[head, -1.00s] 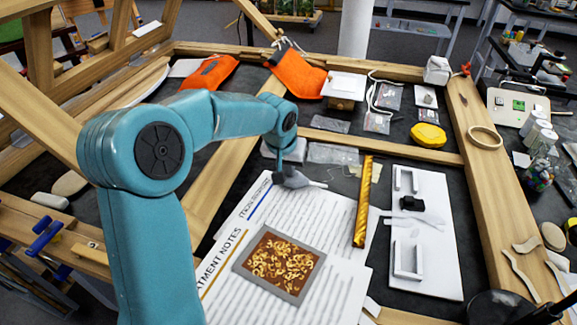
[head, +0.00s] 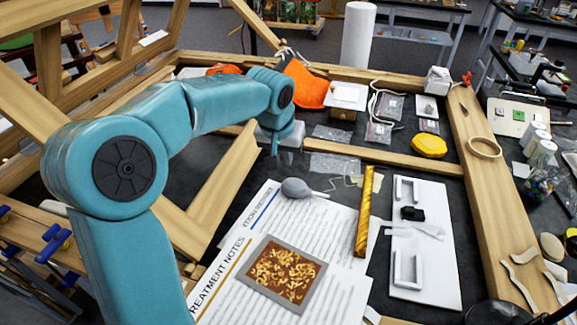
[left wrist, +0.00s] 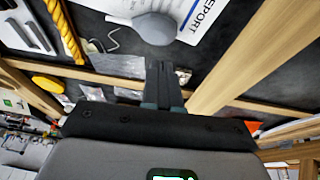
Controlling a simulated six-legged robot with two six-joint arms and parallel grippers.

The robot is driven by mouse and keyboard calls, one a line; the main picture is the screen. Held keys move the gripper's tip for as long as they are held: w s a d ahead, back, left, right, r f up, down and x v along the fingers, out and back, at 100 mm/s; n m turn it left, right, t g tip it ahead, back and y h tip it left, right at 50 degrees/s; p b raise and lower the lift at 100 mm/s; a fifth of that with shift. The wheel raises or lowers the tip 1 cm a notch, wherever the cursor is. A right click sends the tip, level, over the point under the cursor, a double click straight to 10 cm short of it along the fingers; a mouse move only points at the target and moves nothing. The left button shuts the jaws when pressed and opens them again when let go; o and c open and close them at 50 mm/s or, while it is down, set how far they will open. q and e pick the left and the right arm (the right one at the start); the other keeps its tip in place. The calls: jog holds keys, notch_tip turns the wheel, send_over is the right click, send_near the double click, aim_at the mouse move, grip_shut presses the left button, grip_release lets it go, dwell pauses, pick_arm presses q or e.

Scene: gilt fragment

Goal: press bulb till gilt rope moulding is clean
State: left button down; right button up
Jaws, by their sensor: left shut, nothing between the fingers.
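The grey rubber bulb (head: 297,187) lies on the printed treatment notes, its pale nozzle pointing right toward the moulding. The gilt rope moulding (head: 364,212) is a twisted gold strip to its right; loose dirt on it is too small to tell. My left gripper (head: 275,150) is above and behind the bulb in the head view, apart from it. In the left wrist view, its fingers (left wrist: 165,70) are together and empty, with the bulb (left wrist: 154,28) beyond the tips and the moulding (left wrist: 62,30) at upper left. My right gripper is not in view.
A framed gilt fragment (head: 282,270) lies on the notes (head: 235,262). A white board (head: 430,265) with brackets is right of the moulding. Wooden beams (head: 400,158) cross the dark table. A yellow round object (head: 428,145) and small bags (head: 378,132) sit farther back.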

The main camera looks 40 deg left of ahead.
pick_arm(q)
jog(key=v, duration=0.3)
jog(key=shift+r, duration=0.25)
jog(key=shift+s, duration=0.1)
dwell(0.3)
dwell(0.8)
